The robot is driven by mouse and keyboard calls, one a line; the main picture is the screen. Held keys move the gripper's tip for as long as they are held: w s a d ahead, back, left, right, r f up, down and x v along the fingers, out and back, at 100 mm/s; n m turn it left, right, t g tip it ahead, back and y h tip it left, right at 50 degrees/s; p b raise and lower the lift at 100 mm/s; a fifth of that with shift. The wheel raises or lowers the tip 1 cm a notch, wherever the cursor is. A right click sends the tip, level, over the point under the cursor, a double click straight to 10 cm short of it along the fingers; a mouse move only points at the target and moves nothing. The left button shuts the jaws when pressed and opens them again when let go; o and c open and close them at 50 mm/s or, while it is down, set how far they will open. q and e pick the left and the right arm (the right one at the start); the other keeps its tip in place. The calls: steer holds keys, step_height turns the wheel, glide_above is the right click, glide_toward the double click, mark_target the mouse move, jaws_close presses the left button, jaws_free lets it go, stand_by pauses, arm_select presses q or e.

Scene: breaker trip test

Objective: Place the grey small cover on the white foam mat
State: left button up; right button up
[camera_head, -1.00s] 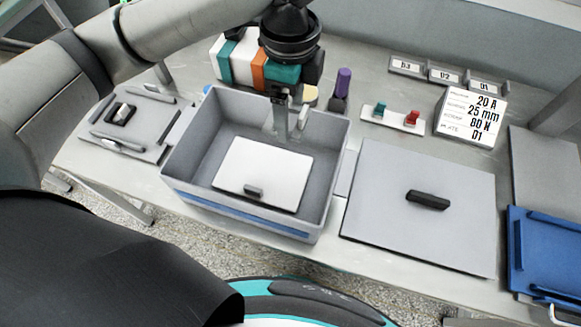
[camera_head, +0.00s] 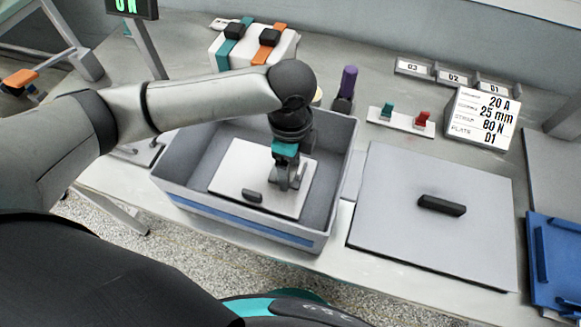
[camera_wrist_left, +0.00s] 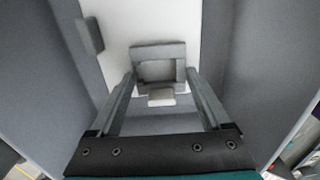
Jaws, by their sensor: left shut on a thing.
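The white foam mat (camera_head: 238,165) lies inside the grey bin, and it also shows in the left wrist view (camera_wrist_left: 120,18). My left gripper (camera_head: 289,181) points down into the bin above the right part of the mat. In the left wrist view, its fingers (camera_wrist_left: 160,82) are shut on the grey small cover (camera_wrist_left: 158,50), a squarish frame-like piece with a pale small block at its near side. The cover appears over the mat. Whether it touches the mat I cannot tell. My right gripper is out of view.
The grey bin (camera_head: 335,160) has raised walls around the gripper. A small dark grey block (camera_head: 253,195) sits near the mat's front edge. Right of the bin is a grey plate (camera_head: 400,245) with a black handle (camera_head: 441,205). A purple-topped item (camera_head: 347,85) stands behind the bin.

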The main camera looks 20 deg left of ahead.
arm_select(q)
steer(key=shift+f, duration=0.4)
steer(key=shift+f, duration=0.1)
steer(key=o, duration=1.2)
steer(key=shift+c, duration=0.2)
step_height(320, 180, up, 12)
steer(key=p, duration=0.4)
